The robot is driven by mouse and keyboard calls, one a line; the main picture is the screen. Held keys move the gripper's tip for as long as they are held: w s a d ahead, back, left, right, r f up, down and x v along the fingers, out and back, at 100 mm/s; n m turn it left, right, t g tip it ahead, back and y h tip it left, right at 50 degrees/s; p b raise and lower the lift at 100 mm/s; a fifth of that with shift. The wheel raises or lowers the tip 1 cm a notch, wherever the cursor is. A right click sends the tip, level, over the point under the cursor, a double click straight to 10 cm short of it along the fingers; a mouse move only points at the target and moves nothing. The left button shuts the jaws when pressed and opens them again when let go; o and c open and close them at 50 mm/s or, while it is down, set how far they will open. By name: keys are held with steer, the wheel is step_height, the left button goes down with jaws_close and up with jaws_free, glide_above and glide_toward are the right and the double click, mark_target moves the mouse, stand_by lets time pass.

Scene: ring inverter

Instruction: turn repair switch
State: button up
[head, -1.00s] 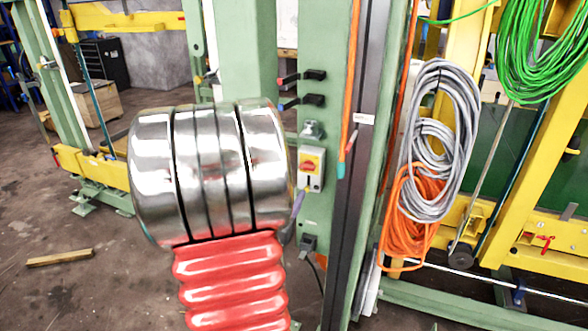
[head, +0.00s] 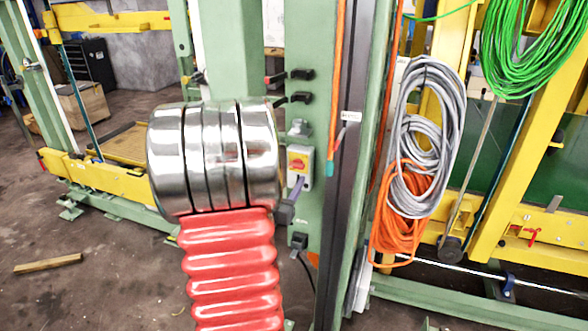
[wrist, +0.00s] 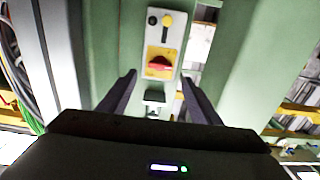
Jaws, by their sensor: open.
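The repair switch is a red rotary knob (head: 297,164) on a yellow plate, on a pale box fixed to a green column. In the wrist view the red knob (wrist: 159,63) sits upright-facing ahead, between and slightly beyond the two dark fingers. My gripper (wrist: 158,77) is open and empty, with its fingers apart on either side of the switch's line. In the head view only one dark finger of my gripper (head: 297,187) shows, just below the switch box; the rest is hidden behind my shiny arm link. I cannot tell whether any finger touches the box.
A grey fitting (head: 299,128) sits above the switch and black levers (head: 300,74) higher up. A socket (head: 298,242) with a cable is below. Grey coiled cable (head: 428,130) and orange coiled cable (head: 402,225) hang to the right. Floor at the left is mostly clear.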

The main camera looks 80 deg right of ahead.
mark_target(296, 166)
steer(key=d, duration=0.7)
steer(key=shift+s+d, duration=0.15)
steer(key=shift+s, duration=0.2)
steer(key=shift+c, duration=0.4)
steer(key=shift+d, duration=0.1)
steer(key=c, duration=1)
steer(key=shift+o, duration=0.2)
